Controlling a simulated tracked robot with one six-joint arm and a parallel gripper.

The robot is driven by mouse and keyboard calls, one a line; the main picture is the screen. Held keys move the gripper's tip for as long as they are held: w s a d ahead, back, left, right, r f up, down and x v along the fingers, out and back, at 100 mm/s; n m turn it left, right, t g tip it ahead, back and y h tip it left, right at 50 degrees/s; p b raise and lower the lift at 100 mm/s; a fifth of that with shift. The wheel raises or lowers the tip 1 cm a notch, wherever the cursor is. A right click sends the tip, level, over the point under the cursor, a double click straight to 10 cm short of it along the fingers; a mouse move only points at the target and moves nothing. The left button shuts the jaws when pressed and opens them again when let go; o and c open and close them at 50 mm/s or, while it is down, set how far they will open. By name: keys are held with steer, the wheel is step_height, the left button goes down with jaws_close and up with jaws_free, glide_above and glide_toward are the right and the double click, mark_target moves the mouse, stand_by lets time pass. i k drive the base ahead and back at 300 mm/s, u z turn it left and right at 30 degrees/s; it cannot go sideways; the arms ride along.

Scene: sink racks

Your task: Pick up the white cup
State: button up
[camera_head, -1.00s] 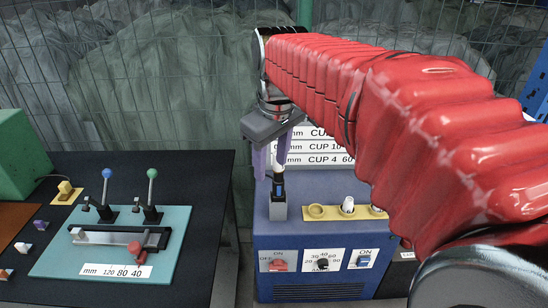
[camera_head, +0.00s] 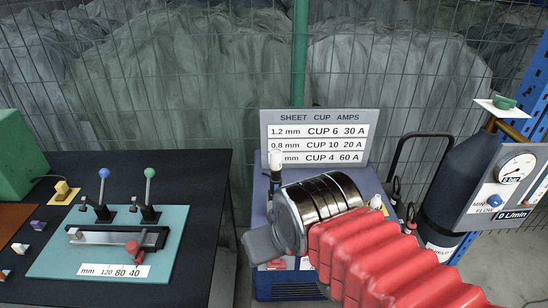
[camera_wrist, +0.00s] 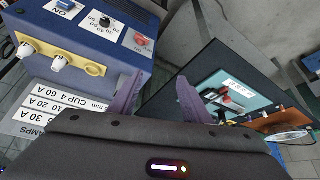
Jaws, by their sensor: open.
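My gripper (camera_wrist: 157,98) shows two purple fingers spread apart in the wrist view, with nothing between them. In the head view only its grey body (camera_head: 262,244) shows, low in front of the blue machine; the fingertips cannot be made out. Two white cups (camera_wrist: 59,63) (camera_wrist: 28,50) sit in a yellow rack (camera_wrist: 95,70) on the blue machine in the wrist view, beside an empty ring. In the head view one white cup (camera_head: 376,202) shows past my arm. A white cup-like piece (camera_head: 275,158) tops a dark upright torch (camera_head: 275,181) behind my gripper.
The blue machine (camera_wrist: 85,38) has switches on its front and a cup chart (camera_head: 320,117) behind it. A black table (camera_head: 190,175) with a teal lever panel (camera_head: 60,250) stands left. A dark gas cylinder (camera_head: 455,190) and gauge panel (camera_head: 515,185) stand right. A wire fence runs behind.

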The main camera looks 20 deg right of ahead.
mark_target(276, 153)
steer(key=z, duration=0.6)
steer(key=k, duration=1.05)
steer(key=u, duration=0.65)
steer(key=i, duration=1)
steer(key=u, duration=0.05)
